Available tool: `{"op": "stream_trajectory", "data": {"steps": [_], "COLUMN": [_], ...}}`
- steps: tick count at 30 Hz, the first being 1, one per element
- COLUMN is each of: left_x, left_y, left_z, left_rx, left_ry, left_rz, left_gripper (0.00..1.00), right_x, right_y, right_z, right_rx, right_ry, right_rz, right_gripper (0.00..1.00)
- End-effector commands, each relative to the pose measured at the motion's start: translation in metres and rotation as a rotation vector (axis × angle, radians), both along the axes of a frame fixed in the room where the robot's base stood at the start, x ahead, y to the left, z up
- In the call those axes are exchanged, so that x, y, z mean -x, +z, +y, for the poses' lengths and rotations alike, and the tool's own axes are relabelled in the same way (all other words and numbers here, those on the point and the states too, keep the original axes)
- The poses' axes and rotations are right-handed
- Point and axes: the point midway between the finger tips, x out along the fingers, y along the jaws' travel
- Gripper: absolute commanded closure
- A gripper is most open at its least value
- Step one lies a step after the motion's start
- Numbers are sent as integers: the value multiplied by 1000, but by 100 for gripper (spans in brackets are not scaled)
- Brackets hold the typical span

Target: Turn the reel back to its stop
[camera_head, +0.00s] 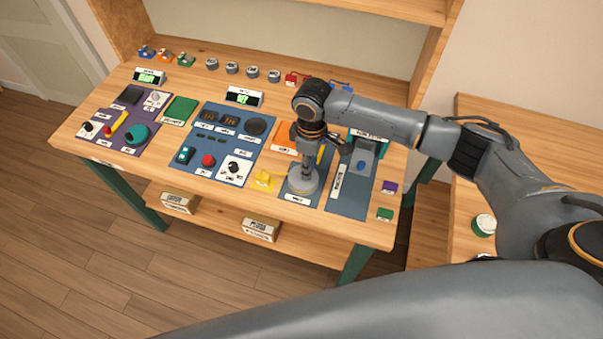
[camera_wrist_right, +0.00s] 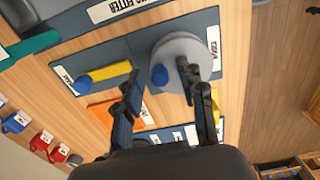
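The reel (camera_head: 303,184) is a round grey disc on a dark blue panel near the front of the table. In the right wrist view the reel (camera_wrist_right: 183,47) carries a blue knob (camera_wrist_right: 160,75) off its centre. My right gripper (camera_head: 309,166) points down over the reel. In the wrist view its fingers (camera_wrist_right: 156,77) are apart, one on each side of the blue knob, with gaps showing. I cannot tell how deep the fingertips reach beside the knob. The arm hides part of the panel in the head view. My left gripper is out of view.
A yellow lever (camera_wrist_right: 108,77) with a blue end lies beside the reel. A yellow block (camera_head: 264,181) sits left of the reel. A blue panel with a red button (camera_head: 208,160) is farther left. A grey machine (camera_head: 362,160) stands to the right.

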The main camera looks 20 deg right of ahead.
Motion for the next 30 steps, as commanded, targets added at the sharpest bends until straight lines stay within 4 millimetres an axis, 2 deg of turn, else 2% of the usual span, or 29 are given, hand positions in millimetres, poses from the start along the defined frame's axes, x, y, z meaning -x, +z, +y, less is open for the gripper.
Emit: {"op": "stream_trajectory", "data": {"steps": [2, 3, 7, 30], "left_x": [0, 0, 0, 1], "left_y": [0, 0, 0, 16], "left_z": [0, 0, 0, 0], "left_rx": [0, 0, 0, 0], "left_ry": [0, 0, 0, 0], "left_rz": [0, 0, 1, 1], "left_gripper": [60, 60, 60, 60], "right_x": [0, 0, 0, -9], "right_y": [0, 0, 0, 1], "right_z": [0, 0, 0, 14], "right_rx": [0, 0, 0, -1], "right_ry": [0, 0, 0, 2], "right_rz": [0, 0, 0, 0], "right_gripper": [62, 71, 91, 90]}}
